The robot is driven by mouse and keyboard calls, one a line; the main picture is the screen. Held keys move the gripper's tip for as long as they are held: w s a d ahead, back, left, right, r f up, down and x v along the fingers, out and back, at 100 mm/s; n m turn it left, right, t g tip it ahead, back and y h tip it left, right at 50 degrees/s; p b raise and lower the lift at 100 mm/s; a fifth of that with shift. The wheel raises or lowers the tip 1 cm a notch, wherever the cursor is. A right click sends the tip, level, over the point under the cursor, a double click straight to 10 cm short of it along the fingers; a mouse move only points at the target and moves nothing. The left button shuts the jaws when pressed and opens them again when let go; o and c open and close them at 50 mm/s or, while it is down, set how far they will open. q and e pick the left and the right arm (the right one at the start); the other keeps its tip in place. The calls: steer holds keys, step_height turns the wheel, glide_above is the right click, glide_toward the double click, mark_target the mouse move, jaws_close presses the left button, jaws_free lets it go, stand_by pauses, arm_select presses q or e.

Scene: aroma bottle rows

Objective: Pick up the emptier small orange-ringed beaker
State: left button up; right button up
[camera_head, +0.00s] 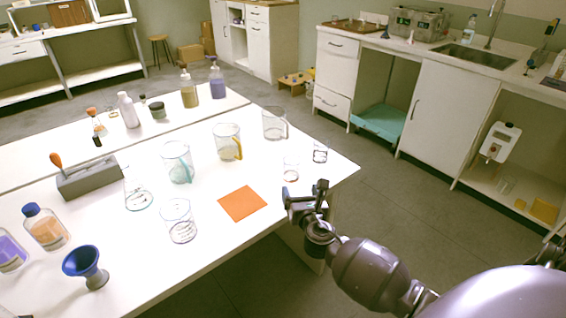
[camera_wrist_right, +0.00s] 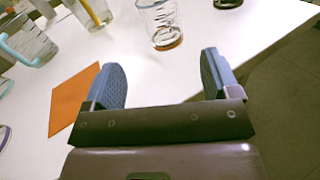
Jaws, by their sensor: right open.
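A small clear beaker (camera_head: 290,170) stands upright near the right end of the white table. In the right wrist view this beaker (camera_wrist_right: 160,22) shows an orange tint at its base; its fill is hard to tell. A second small beaker (camera_head: 320,153), with a dark rim and base, stands just right of and behind it; only its bottom (camera_wrist_right: 228,3) shows in the wrist view. My right gripper (camera_head: 306,192) is open and empty at the table's front edge, on the near side of the beakers. In the wrist view its fingers (camera_wrist_right: 160,78) point toward the first beaker, apart from it.
An orange square mat (camera_head: 242,203) lies left of my right gripper. Handled jugs (camera_head: 227,142), (camera_head: 274,123) and (camera_head: 177,162) stand farther back. A glass beaker (camera_head: 179,221) stands left of the mat. The table between gripper and first beaker is clear.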

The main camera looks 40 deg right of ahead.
mark_target(293, 170)
steer(key=shift+w+d+r+n, duration=0.2)
steer(key=shift+w+r+n, duration=0.05)
steer(key=shift+w, duration=0.3)
steer(key=shift+w+d+r+n, duration=0.15)
steer(key=shift+w+r+n, duration=0.1)
steer(key=shift+w, duration=0.3)
steer(key=b+x, duration=0.1)
steer(key=x, duration=0.3)
steer(key=shift+d, duration=0.1)
steer(key=shift+w+d+r, duration=0.1)
steer(key=shift+w+d, duration=0.1)
steer(key=shift+w, duration=0.2)
steer(key=b+x, duration=0.1)
steer(key=x, duration=0.3)
steer(key=shift+d, duration=0.1)
steer(key=shift+w+d, duration=0.15)
steer(key=shift+w, duration=0.25)
arm_select(q)
steer(key=shift+w+a+f, duration=0.1)
steer(key=shift+w+f, duration=0.1)
steer(key=shift+f, duration=1)
arm_select(e)
steer(key=shift+r, duration=0.1)
steer(key=shift+c, duration=0.5)
steer(key=c, duration=0.9)
arm_select(q)
steer(key=shift+s, duration=0.1)
